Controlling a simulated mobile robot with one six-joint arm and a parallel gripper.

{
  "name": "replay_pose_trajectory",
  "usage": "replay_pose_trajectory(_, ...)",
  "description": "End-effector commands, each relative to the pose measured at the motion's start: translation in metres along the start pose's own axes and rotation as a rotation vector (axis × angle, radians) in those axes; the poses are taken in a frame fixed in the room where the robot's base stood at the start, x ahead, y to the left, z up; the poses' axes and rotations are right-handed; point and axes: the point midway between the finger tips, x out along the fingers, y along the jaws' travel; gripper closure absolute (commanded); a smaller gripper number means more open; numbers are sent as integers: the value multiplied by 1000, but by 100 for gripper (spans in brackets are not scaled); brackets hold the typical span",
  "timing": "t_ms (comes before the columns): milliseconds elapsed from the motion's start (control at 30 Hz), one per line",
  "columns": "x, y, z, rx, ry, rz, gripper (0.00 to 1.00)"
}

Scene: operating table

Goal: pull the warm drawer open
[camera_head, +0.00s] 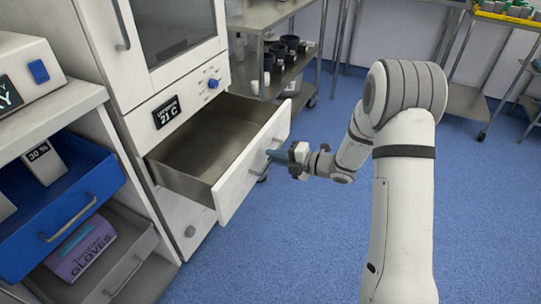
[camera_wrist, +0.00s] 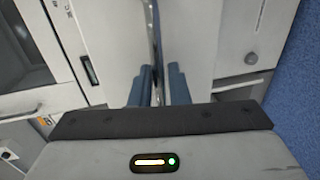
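The drawer (camera_head: 205,140) under the 21 C display is pulled well out of the white cabinet, and its metal inside looks empty. Its white front panel (camera_head: 240,180) faces right. My gripper (camera_head: 274,156) is at the outer side of this front, at the drawer handle (camera_head: 258,174), which is mostly hidden by the fingers. In the wrist view my two blue fingers (camera_wrist: 161,86) are close together with a narrow gap, and they look shut on the handle.
The 21 C display (camera_head: 167,112) and a blue knob (camera_head: 213,84) are above the drawer. An open blue bin (camera_head: 85,205) and a grey drawer with a glove box (camera_head: 82,248) are at the left. A metal cart (camera_head: 268,18) stands behind. Blue floor (camera_head: 300,240) is clear in front.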

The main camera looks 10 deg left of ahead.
Motion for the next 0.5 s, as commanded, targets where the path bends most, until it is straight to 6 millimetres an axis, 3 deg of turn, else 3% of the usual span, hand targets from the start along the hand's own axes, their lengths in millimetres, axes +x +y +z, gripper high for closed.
replay_pose_trajectory(300, -54, 2, 4, 1, -7, 0, 85)
replay_pose_trajectory(500, -69, 1, 4, 0, -5, 1, 85)
